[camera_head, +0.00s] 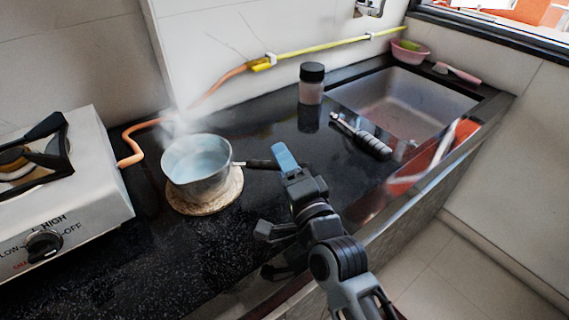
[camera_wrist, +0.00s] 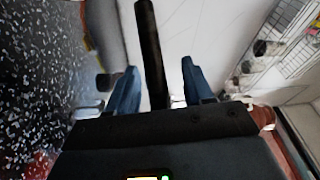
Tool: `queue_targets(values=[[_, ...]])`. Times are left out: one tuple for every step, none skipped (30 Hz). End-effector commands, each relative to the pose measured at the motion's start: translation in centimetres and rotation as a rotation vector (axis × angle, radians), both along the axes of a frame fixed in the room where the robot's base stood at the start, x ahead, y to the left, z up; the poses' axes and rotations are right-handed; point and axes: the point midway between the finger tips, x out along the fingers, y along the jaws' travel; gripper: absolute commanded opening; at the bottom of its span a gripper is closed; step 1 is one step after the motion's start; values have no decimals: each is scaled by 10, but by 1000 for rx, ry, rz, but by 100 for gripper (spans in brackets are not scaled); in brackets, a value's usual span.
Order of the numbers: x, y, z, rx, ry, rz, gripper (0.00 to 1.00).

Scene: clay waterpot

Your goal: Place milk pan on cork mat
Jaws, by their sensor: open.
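The milk pan (camera_head: 197,173), a small grey metal pan with pale steaming contents, appears upright and resting on the round cork mat (camera_head: 203,207). The mat's edge shows below and to the right of the pan; its middle is hidden. The pan's dark handle (camera_head: 257,163) points right towards my gripper (camera_head: 283,158). In the wrist view, my gripper (camera_wrist: 160,75) is open, with its blue fingers apart on either side of the black handle (camera_wrist: 150,45). Gaps show between handle and fingers. The pan's grey side (camera_wrist: 105,35) is partly seen there.
A gas stove (camera_head: 70,195) stands left of the pan. A dark-lidded jar (camera_head: 311,84) stands behind, near the sink (camera_head: 400,103). A dark, ridged-handled tool (camera_head: 362,137) lies before the sink. Dark counter (camera_head: 130,255) is clear in front of the mat.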

Motion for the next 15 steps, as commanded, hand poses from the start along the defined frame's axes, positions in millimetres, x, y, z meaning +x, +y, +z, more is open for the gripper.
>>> queue_targets(values=[[-3, -1, -1, 0, 1, 0, 51], [-5, -2, -2, 0, 1, 0, 51], [-9, -4, -2, 0, 1, 0, 51], [-13, -5, -3, 0, 1, 0, 51], [-18, -7, -4, -1, 2, 1, 51], [-24, -9, -4, -1, 2, 1, 51], [-30, -11, -5, -1, 2, 1, 51], [-35, -13, -6, -1, 2, 1, 51], [-43, -16, -8, -1, 2, 1, 51], [-49, -18, -8, -1, 2, 0, 51], [-55, -21, -9, -1, 2, 0, 51], [-62, -23, -10, -1, 2, 0, 51], [-68, -25, -11, -1, 2, 0, 51], [-73, -27, -11, 0, 2, 0, 51], [-80, -30, -12, 0, 2, 1, 51]])
